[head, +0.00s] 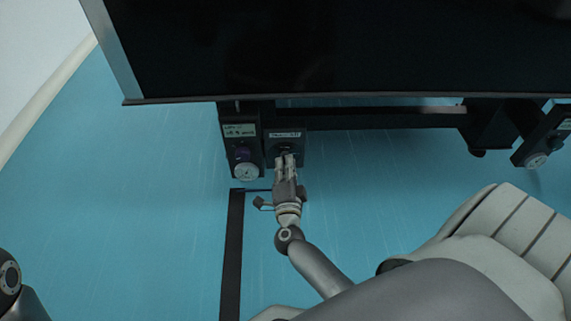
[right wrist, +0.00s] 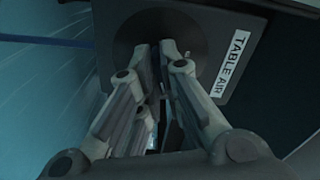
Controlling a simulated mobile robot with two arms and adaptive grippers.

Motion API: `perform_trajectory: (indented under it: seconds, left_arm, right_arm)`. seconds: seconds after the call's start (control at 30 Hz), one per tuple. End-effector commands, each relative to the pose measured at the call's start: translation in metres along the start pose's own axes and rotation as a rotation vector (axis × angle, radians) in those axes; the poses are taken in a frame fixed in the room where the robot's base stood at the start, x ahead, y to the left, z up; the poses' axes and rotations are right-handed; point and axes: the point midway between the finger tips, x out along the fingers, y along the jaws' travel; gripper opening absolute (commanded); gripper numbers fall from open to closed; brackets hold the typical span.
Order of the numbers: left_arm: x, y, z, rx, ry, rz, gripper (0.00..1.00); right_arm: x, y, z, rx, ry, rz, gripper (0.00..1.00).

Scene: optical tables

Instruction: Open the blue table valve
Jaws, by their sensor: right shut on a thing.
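A black valve panel (head: 272,150) with a white label is mounted under the front edge of the dark table (head: 330,60). In the right wrist view its label (right wrist: 229,62) reads TABLE AIR, beside a dark round disc (right wrist: 160,28). My right gripper (head: 286,157) reaches up to this panel. In the right wrist view its fingers (right wrist: 155,50) are closed together in front of the disc, shut on the valve handle. The handle is mostly hidden between the fingers, and its colour and angle cannot be told. My left gripper is out of view.
Another panel with a gauge (head: 536,160) is at the far right.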

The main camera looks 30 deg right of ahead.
Motion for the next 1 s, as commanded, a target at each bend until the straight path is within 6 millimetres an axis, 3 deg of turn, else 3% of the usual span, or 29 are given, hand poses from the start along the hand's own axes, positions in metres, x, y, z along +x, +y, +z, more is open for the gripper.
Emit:
perform_trajectory:
  seconds: [0.5, 1.0]
  left_arm:
    - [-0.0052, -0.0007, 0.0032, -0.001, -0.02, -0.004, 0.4]
    - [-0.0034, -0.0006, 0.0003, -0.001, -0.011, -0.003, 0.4]
  right_arm:
    - [-0.0001, 0.0002, 0.0003, 0.308, 0.0, 0.001, 0.0]
    - [-0.0001, 0.0002, 0.0005, 0.362, -0.001, 0.002, 0.0]
